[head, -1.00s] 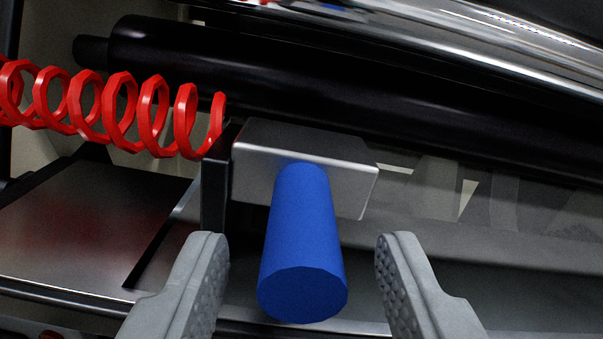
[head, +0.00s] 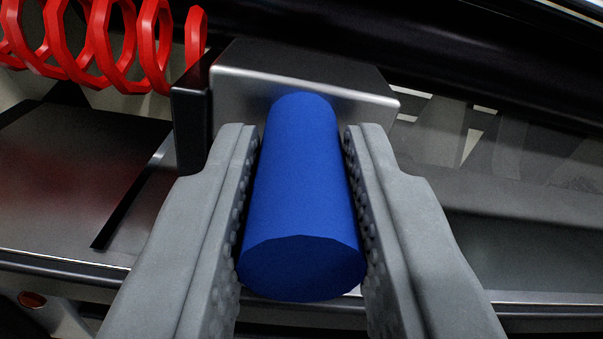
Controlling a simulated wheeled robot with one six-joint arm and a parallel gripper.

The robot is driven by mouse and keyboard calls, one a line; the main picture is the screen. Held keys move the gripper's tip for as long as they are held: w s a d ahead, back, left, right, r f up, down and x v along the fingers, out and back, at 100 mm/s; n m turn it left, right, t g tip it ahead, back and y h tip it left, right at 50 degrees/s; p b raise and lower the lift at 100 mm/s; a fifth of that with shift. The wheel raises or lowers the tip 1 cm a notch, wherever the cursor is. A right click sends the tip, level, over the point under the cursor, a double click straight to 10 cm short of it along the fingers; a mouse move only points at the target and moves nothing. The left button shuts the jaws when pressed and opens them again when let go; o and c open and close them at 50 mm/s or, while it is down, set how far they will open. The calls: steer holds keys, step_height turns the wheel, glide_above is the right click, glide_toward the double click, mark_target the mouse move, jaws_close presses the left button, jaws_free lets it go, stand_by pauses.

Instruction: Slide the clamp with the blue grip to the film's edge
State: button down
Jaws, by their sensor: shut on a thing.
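The clamp is a silver metal block (head: 305,77) with a round blue grip (head: 300,195) that sticks out toward the camera. My gripper (head: 300,160) has its two grey, studded fingers on either side of the blue grip and is shut on it. A black plate (head: 191,118) stands at the left side of the block. To the right of the clamp lies a grey, see-through strip (head: 540,150) that may be the film. I cannot tell where its edge is.
A red coil (head: 120,40) is at the upper left, close to the black plate. A dark roller (head: 450,50) runs behind the clamp. A dark flat panel (head: 70,165) with a slot beside it lies to the left. A thin rail (head: 60,262) runs along the front.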

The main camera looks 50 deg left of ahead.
steer(key=s+a, duration=0.1)
steer(key=s, duration=0.2)
steer(key=s+a, duration=0.1)
steer(key=shift+s+a, duration=0.15)
steer(key=shift+a, duration=0.15)
steer(key=c, duration=1.2)
jaws_free()
steer(key=v, duration=1.7)
steer(key=shift+s+d, duration=0.15)
steer(key=shift+d, duration=0.05)
